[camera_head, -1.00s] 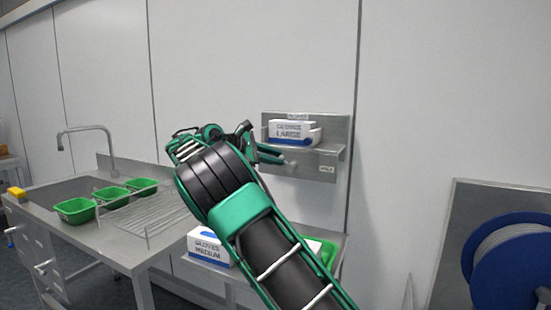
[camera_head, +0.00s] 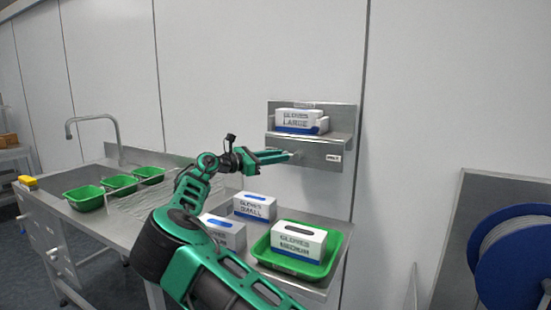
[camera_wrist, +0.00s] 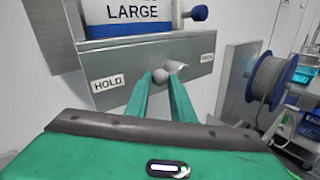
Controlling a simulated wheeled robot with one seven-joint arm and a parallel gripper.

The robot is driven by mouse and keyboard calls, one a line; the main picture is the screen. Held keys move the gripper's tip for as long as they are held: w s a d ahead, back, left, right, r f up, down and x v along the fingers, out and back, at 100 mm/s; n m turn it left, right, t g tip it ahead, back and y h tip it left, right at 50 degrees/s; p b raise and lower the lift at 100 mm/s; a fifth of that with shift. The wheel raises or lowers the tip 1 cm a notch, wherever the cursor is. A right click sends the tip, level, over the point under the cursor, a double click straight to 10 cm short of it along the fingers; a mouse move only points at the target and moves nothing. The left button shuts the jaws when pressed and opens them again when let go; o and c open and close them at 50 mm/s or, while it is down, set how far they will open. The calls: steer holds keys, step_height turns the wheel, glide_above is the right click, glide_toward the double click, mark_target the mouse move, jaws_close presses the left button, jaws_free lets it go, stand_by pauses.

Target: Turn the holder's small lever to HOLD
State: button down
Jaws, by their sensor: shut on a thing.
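The steel holder (camera_head: 313,152) is fixed to the wall and carries a white and blue GLOVES LARGE box (camera_head: 298,120). In the wrist view the holder's front plate (camera_wrist: 130,62) has a HOLD label (camera_wrist: 107,83) at the left and a second label (camera_wrist: 206,57), too small to read surely, at the right. The small grey lever (camera_wrist: 175,68) sits between the two labels. My gripper (camera_wrist: 160,78) is shut on the lever's rounded end, a green finger on each side. In the head view my gripper (camera_head: 290,156) reaches the plate from the left, and the lever is barely visible.
Below the holder, a bench bears a GLOVES SMALL box (camera_head: 255,206), another glove box (camera_head: 226,232) and a green tray (camera_head: 334,252) with a GLOVES MEDIUM box (camera_head: 298,241). A blue hose reel (camera_head: 515,258) is at right.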

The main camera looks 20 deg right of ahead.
steer(key=shift+w+d, duration=0.1)
steer(key=shift+d, duration=0.05)
stand_by(0.3)
steer(key=c, duration=1.5)
jaws_free()
steer(key=shift+f, duration=0.15)
steer(key=shift+c, duration=0.2)
steer(key=a, duration=1.1)
steer(key=shift+s, duration=0.35)
steer(key=shift+f, duration=0.1)
